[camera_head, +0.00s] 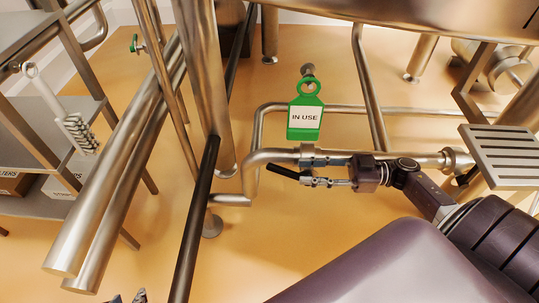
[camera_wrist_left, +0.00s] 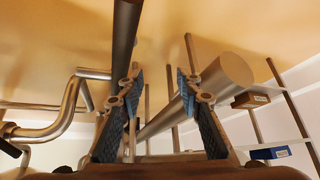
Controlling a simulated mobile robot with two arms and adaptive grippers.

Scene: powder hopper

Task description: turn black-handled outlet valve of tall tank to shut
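The black valve handle (camera_head: 283,172) shows in the head view left of my right gripper, slanting down to the right near the horizontal steel pipe below the green IN USE tag (camera_head: 305,118). My right gripper (camera_head: 313,172) is at the handle's right end. Its fingers look spread, one with a blue pad along the pipe and one lower; whether the lower tip touches the handle I cannot tell. My left gripper (camera_head: 128,298) barely shows at the bottom edge of the head view. In the left wrist view its fingers (camera_wrist_left: 160,85) are wide apart and empty.
Thick steel tubes (camera_head: 125,160) and a dark pole (camera_head: 195,220) stand between the shelf rack (camera_head: 35,130) and the valve. A slatted metal step (camera_head: 500,155) is at the right. Open orange floor (camera_head: 270,240) lies below the pipe.

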